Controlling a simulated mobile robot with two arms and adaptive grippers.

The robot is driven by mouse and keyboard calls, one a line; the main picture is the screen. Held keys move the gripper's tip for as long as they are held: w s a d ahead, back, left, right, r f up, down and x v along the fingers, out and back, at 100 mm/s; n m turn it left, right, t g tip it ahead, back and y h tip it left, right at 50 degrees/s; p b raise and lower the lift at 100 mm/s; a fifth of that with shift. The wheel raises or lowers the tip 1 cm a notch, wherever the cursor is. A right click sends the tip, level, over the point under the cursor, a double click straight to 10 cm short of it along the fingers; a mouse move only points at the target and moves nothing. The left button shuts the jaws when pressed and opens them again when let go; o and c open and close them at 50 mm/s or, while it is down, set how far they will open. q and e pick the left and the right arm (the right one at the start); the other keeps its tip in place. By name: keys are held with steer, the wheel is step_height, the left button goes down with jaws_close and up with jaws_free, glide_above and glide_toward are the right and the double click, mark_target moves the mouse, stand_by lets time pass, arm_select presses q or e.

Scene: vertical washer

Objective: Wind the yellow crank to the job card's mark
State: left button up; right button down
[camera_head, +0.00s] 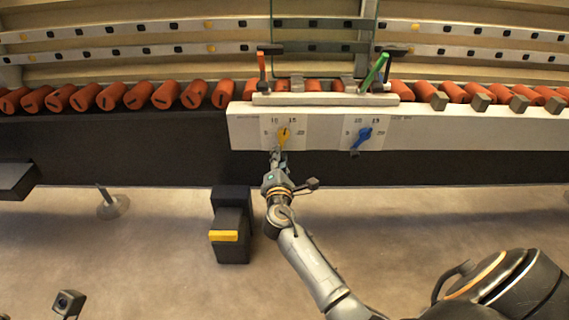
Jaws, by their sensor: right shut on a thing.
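The yellow crank (284,133) sits on the left dial of the white panel (250,139). Its pointed end leans up and slightly right, near the figure 15; the exact reading is too small to tell. My right gripper (277,154) is at the crank's lower end and shut on it, covering part of the lower dial. A blue crank (363,136) sits on the right dial, tilted up and right, with nothing touching it. I cannot make out a job card. My left gripper is not in view.
An orange lever (262,70) and a green lever (374,73) stand above the panel. Orange rollers (140,95) run along both sides behind it. A black box with a yellow bar (231,236) stands on the floor left of my arm. Open floor lies around it.

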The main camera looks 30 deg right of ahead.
steer(key=shift+w+a+r+m+b, duration=0.15)
steer(key=shift+a+m+b, duration=0.25)
steer(key=shift+m, duration=0.45)
steer(key=shift+w+a+r+m+b, duration=0.1)
steer(key=shift+w+a+m+b, duration=0.25)
steer(key=shift+m, duration=0.5)
steer(key=shift+s+d, duration=0.1)
steer(key=shift+s, duration=0.05)
steer(key=c, duration=1.1)
jaws_free()
steer(key=shift+c, duration=0.2)
steer(key=v, duration=1.2)
